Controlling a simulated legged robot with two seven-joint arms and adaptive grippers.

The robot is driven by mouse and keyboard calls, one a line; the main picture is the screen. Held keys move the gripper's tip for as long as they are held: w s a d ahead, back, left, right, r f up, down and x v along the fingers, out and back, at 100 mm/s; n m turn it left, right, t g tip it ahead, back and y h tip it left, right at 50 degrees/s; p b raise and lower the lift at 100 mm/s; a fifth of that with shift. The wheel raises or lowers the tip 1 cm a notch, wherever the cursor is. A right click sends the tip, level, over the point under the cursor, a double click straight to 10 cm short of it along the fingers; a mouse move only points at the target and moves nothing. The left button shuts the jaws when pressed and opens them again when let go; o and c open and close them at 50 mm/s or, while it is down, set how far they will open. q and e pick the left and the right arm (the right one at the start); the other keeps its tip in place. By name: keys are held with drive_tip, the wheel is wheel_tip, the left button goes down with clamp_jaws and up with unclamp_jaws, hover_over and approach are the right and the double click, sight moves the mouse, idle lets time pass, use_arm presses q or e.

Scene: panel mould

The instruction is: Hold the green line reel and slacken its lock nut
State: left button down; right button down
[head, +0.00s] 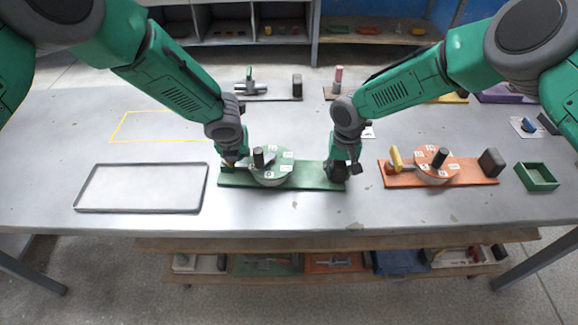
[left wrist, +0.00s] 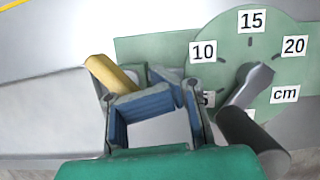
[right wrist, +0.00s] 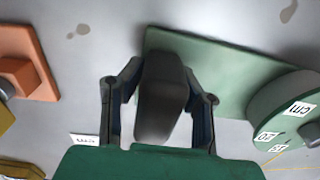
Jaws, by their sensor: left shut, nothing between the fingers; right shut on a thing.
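The green line reel is a green board (head: 315,175) bearing a round dial (head: 272,172) with number labels and a black-knobbed crank (head: 259,158). The dial (left wrist: 250,60) also shows in the left wrist view. A yellow lock-nut lever (left wrist: 112,75) stands at the board's left end. My left gripper (left wrist: 152,92) is shut and empty, with its fingers beside the yellow lever, between it and the dial; I cannot tell whether they touch it. My right gripper (right wrist: 160,100) is shut on the dark grip block (right wrist: 162,85) at the board's right end. The board lies flat on the table.
An orange reel board (head: 470,172) with its own dial and yellow lever lies to the right, near a small green box (head: 537,177). A grey tray (head: 80,206) lies to the left, with a yellow outlined rectangle (head: 118,128) behind it. More fixtures stand at the back.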

use_arm(q)
drive_tip(key=n, duration=0.1)
drive_tip(key=n+y, duration=0.1)
drive_tip(key=shift+w+a+r+n, duration=0.15)
drive_tip(key=shift+w+r+n, duration=0.05)
drive_tip(key=shift+w+n, duration=0.1)
drive_tip(key=n, duration=0.1)
drive_tip(key=n+y, duration=0.1)
drive_tip(key=shift+a+n+g, duration=0.3)
drive_tip(key=shift+n, duration=0.1)
drive_tip(key=n+y, duration=0.1)
drive_tip(key=n, duration=0.1)
drive_tip(key=n+g, duration=0.1)
drive_tip(key=n, duration=0.2)
drive_tip(key=shift+y, duration=0.4)
drive_tip(key=shift+n+g+y, duration=0.3)
drive_tip(key=shift+n+g, duration=0.4)
drive_tip(key=shift+n, duration=1.1)
drive_tip(key=shift+n+g, duration=0.4)
drive_tip(key=shift+n, duration=0.5)
drive_tip(key=shift+n+g, duration=0.3)
drive_tip(key=shift+n, duration=0.7)
